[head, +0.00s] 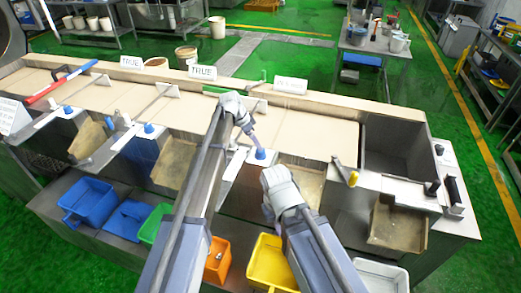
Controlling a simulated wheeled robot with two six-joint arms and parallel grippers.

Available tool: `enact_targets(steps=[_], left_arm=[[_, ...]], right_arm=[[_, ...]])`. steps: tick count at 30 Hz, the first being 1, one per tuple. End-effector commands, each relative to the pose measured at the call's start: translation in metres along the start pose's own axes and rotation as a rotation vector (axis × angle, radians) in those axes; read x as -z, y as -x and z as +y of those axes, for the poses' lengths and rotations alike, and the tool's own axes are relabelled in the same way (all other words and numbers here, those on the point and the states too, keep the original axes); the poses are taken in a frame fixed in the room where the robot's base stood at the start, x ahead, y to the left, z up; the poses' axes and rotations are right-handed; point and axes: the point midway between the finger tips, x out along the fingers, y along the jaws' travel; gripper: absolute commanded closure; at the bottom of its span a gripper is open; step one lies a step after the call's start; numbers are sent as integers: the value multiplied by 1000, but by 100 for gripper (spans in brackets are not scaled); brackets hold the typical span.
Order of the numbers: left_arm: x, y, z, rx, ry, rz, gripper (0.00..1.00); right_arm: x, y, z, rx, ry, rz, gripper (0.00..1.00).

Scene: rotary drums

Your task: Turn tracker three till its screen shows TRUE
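A row of sloped beige channels runs along a long metal bench (345,205). Cards stand along its back edge: one reads TRUE (131,62), a second reads TRUE (202,72), and a third card (290,85) to the right has text too small to read. I cannot tell for certain which is tracker three. A blue knob (260,154) sits on the front ledge. My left gripper (254,138) reaches down just above this knob; contact is unclear. My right gripper (270,172) is just in front of and below the knob. Finger openings are not clear.
More blue knobs (149,127) stand left along the ledge. A red-and-blue bar (60,83) lies at the left end. Blue bins (88,201), a green bin (154,223), an orange bin (217,259) and a yellow bin (269,264) sit below. A black-handled lever (453,191) is at right.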

Motion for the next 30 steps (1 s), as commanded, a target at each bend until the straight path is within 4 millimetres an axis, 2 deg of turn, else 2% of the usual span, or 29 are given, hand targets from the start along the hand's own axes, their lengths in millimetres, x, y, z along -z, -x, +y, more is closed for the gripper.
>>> enact_targets(steps=[8, 18, 22, 30], left_arm=[[-2, -26, -1, 0, 0, 0, 17], [-2, -70, -1, 0, -1, -1, 17], [-1, -76, 0, 0, 0, -1, 17], [0, -76, 0, 0, 0, 0, 17]], right_arm=[[2, -25, -2, -1, 4, 0, 100], [4, -64, -6, -2, 11, 0, 100], [4, -70, -6, -2, 12, 0, 100], [4, -70, -6, -2, 12, 0, 100]])
